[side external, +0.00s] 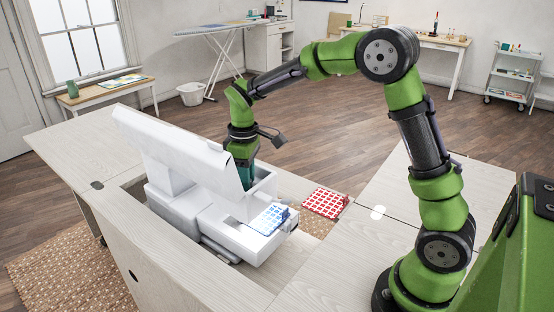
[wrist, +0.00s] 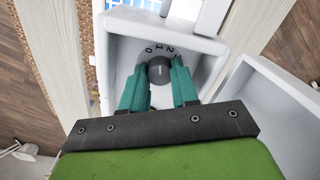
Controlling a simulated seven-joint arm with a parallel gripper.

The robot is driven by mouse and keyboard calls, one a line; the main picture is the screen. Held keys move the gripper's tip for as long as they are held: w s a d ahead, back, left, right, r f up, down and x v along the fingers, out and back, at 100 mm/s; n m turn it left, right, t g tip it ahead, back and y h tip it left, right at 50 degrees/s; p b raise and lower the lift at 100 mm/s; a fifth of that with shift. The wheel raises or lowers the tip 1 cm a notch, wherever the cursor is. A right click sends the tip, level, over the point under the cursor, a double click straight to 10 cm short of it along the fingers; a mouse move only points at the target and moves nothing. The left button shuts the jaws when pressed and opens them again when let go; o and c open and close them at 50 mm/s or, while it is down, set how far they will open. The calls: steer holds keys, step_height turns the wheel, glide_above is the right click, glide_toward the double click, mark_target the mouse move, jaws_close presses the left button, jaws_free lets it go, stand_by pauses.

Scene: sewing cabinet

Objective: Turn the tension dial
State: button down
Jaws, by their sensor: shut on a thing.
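The tension dial (wrist: 160,70) is a dark grey round knob with a light pointer mark, seen in the wrist view. It sits in a white recess (wrist: 118,52) of the sewing machine, with printed numbers (wrist: 160,48) beside it. My gripper (wrist: 160,72) has its two teal fingers on either side of the dial, shut on it. In the side view my gripper (side external: 243,178) reaches down behind the head of the white sewing machine (side external: 175,140). The machine hides the dial and the fingertips there.
A blue-and-white checked cloth (side external: 269,219) lies on the machine bed. A red-and-white checked piece (side external: 325,203) lies to its right. The wooden cabinet top (side external: 335,260) surrounds the machine. The machine's head stands close beside my gripper.

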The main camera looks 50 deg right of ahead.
steer(key=m, duration=0.6)
steer(key=shift+m, duration=0.3)
steer(key=m, duration=0.6)
steer(key=shift+r, duration=0.1)
stand_by(0.3)
steer(key=c, duration=1.1)
jaws_free()
step_height(320, 180, up, 17)
steer(key=shift+s+d+f, duration=0.1)
steer(key=shift+d, duration=0.05)
